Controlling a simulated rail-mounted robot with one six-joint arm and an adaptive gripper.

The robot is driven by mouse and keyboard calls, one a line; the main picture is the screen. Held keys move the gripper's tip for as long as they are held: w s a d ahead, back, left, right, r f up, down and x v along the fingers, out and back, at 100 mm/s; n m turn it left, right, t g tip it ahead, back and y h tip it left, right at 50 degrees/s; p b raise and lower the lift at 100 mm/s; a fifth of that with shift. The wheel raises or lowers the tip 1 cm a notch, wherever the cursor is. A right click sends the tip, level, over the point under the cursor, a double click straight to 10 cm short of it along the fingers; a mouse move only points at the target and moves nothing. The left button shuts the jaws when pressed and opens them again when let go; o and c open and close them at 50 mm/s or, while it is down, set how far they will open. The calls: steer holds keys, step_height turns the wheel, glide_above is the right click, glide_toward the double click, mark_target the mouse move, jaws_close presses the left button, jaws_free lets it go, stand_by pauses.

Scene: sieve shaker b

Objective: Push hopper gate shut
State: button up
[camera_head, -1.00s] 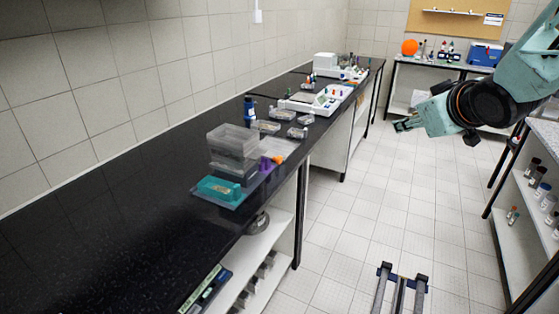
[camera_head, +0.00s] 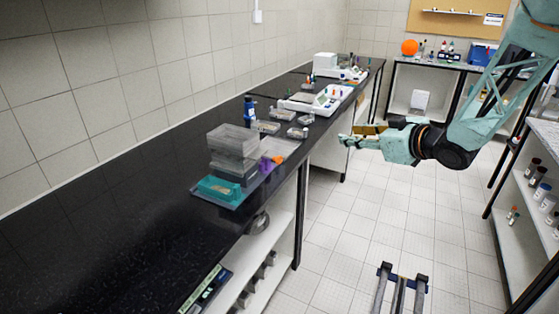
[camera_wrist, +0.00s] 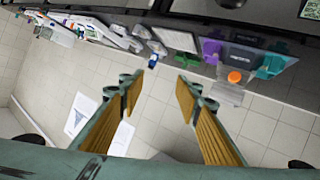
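A clear grey box stack (camera_head: 232,142), likely the hopper of the shaker, stands on the near bench with a teal part (camera_head: 215,188) at its front. In the wrist view, the purple piece (camera_wrist: 211,48), orange knob (camera_wrist: 235,77) and teal part (camera_wrist: 271,66) show at upper right, beyond my fingers. Which piece is the gate, and how far open it stands, I cannot tell. My gripper (camera_head: 355,135) is open and empty over the aisle, right of the hopper and apart from it; its spread fingers show in the wrist view (camera_wrist: 160,86).
The black bench (camera_head: 120,215) runs along the left wall. Small trays (camera_head: 283,114), a blue bottle (camera_head: 249,109) and a white instrument (camera_head: 318,101) stand beyond the hopper. Shelves with bottles (camera_head: 540,195) stand at right.

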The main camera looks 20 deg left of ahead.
steer(key=s+a+f+n+g+y, duration=0.2)
steer(key=a+f+g+y, duration=0.1)
steer(key=a+f, duration=0.3)
steer(key=n+g+y, duration=0.1)
steer(key=g+y, duration=0.2)
steer(key=y, duration=0.1)
glide_toward(281, 160)
steer(key=shift+v, duration=1.6)
steer(key=shift+w+f, duration=0.1)
steer(key=shift+f, duration=0.05)
steer(key=shift+b+x, duration=1.15)
steer(key=shift+x, duration=5.7)
steer(key=shift+c, duration=0.7)
